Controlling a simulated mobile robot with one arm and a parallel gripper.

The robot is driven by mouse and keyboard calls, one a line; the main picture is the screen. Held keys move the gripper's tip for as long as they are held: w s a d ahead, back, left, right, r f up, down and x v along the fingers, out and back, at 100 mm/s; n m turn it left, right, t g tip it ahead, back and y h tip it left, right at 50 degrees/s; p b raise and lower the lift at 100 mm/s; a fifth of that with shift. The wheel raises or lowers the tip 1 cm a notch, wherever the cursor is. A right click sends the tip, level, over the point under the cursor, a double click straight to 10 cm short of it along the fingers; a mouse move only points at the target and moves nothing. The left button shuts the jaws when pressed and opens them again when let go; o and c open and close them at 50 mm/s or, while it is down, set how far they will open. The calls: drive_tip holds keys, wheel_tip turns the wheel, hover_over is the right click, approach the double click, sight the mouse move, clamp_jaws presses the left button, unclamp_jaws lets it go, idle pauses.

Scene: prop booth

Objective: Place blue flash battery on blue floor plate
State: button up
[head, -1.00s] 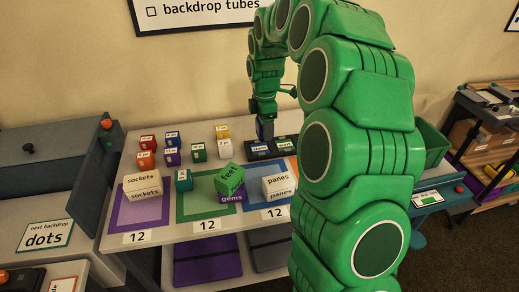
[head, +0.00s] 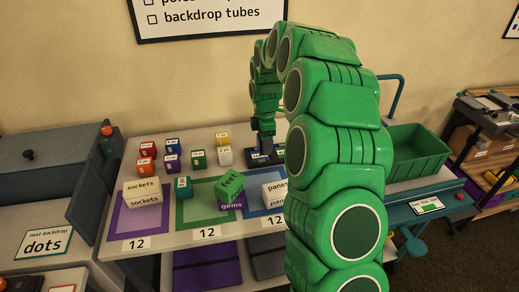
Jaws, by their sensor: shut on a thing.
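My gripper (head: 264,128) is at the back of the table, shut on a small dark blue block that looks like the blue flash battery (head: 265,143). The block is upright just above or touching a dark tray (head: 257,158); I cannot tell which. The blue floor plate (head: 251,193) is a framed square at the front right of the table. A white box marked "panes" (head: 274,193) stands on it, and my arm hides its right side.
Several small coloured boxes stand at the back left, including another blue one (head: 172,139). A green bin (head: 417,150) is at right.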

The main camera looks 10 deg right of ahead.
drive_tip(key=w+f, duration=0.2)
drive_tip(key=w, duration=0.1)
drive_tip(key=w+f, duration=0.2)
drive_tip(key=w, duration=0.1)
drive_tip(key=w+f, duration=0.3)
drive_tip(key=shift+w+d+f, duration=0.1)
drive_tip(key=shift+d, duration=0.1)
drive_tip(key=shift+w+f, duration=0.6)
drive_tip(key=shift+w, duration=0.05)
drive_tip(key=shift+f, duration=1.55)
drive_tip(key=o, duration=1.3)
drive_tip(key=shift+f, duration=0.1)
